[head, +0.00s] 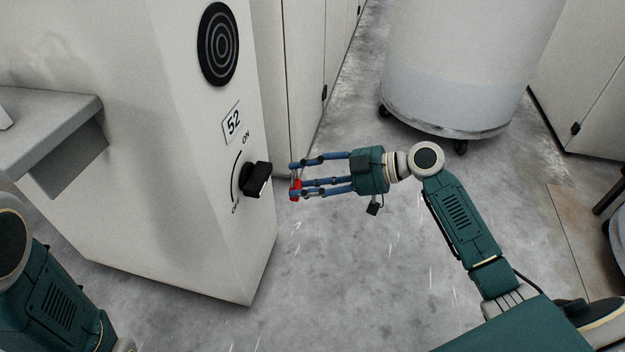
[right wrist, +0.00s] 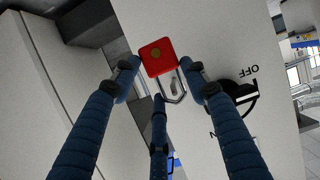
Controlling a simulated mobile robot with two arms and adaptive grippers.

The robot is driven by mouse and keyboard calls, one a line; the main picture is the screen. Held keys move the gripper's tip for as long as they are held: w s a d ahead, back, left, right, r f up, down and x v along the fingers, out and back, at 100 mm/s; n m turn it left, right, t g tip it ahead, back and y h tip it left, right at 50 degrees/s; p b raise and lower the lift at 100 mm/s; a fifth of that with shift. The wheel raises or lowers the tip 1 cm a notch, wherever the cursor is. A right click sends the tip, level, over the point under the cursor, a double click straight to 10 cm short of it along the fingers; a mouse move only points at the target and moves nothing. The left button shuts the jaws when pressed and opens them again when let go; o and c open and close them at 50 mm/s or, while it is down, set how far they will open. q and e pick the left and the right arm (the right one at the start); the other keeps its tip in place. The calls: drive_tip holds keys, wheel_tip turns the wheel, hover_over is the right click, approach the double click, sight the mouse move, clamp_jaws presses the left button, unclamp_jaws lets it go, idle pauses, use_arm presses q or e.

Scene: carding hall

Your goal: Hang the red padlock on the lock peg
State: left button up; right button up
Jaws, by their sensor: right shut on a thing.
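The red padlock (head: 296,187) is between the fingertips of my right gripper (head: 294,181), in front of the white machine's end panel. In the right wrist view the padlock (right wrist: 158,56) shows its red body with a brass-coloured round spot, and its metal shackle points down in the picture. My right gripper (right wrist: 164,80) is shut on it, with blue fingers on either side and a third below. I cannot make out the lock peg for certain in either view. My left arm shows at the lower left of the head view; its gripper is out of frame.
A black rotary switch (head: 257,180) with ON/OFF marks is on the panel, just left of the padlock. A grey ledge (head: 50,125) juts out at left. A white wheeled drum (head: 455,75) stands behind.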

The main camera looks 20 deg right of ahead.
drive_tip(key=shift+w+a, duration=0.55)
drive_tip(key=shift+a, duration=0.35)
drive_tip(key=shift+w+a+f+b, duration=0.35)
drive_tip(key=shift+a+f, duration=0.1)
drive_tip(key=o, duration=1.3)
